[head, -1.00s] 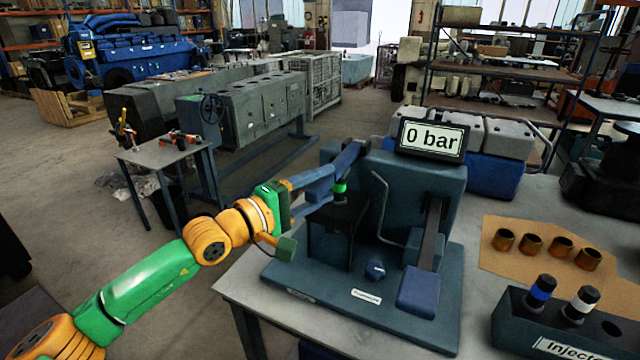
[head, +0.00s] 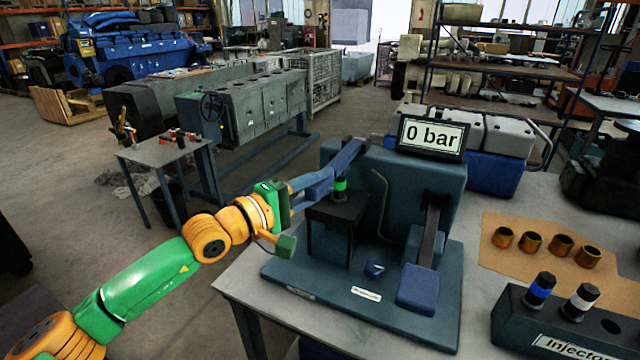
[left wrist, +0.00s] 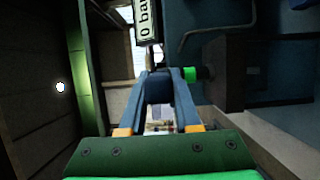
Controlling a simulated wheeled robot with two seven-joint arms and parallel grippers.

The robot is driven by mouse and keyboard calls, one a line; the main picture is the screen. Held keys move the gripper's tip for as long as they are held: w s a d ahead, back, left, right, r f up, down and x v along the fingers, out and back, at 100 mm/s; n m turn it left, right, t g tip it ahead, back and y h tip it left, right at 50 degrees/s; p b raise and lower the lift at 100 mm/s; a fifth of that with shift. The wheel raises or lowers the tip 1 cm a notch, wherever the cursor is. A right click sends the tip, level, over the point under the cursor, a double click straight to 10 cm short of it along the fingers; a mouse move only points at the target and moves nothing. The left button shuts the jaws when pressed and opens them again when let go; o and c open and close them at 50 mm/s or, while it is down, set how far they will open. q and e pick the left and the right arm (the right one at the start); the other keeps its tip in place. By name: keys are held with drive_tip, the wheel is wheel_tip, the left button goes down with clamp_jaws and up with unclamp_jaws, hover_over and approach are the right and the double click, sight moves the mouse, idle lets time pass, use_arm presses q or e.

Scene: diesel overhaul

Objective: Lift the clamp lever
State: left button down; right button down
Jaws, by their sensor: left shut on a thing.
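The clamp lever (head: 350,154) is a dark blue bar at the upper left of the dark teal test stand (head: 415,185). It slopes down to the left towards my left gripper (head: 322,183). In the left wrist view, the fingers of my left gripper (left wrist: 160,92) are closed around the lever's rounded blue end (left wrist: 159,86). An injector with a green band (head: 340,186) stands upright in the dark holder (head: 338,210) just below the lever. The green band also shows in the left wrist view (left wrist: 190,75). My right gripper is out of view.
A display (head: 432,138) reading "0 bar" tops the stand. A pump handle (head: 418,285) and a small blue knob (head: 375,269) are at the front. On the right are several brass sleeves (head: 532,243) on a brown mat and an injector rack (head: 555,325).

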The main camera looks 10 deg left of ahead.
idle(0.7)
use_arm(q)
drive_tip(key=shift+r+p, duration=0.3)
drive_tip(key=r+g+y+p, duration=0.1)
drive_tip(key=r+p, duration=0.2)
drive_tip(key=p, duration=0.1)
drive_tip(key=w+r+n+g+y+p, duration=0.1)
drive_tip(key=r+p, duration=0.2)
drive_tip(key=p, duration=0.1)
drive_tip(key=w+r+g+y+p, duration=0.1)
drive_tip(key=r+g+p, duration=0.1)
drive_tip(key=r+p, duration=0.1)
drive_tip(key=shift+w+d+r+n+p, duration=0.15)
drive_tip(key=shift+d+r+n+p, duration=0.25)
drive_tip(key=shift+p, duration=0.15)
drive_tip(key=shift+w+d+r+g+y+p, duration=0.15)
drive_tip(key=shift+w+r+g+y+p, duration=0.15)
drive_tip(key=shift+w+r+g+p, duration=0.35)
drive_tip(key=c, duration=0.6)
unclamp_jaws()
drive_tip(key=shift+f, duration=0.1)
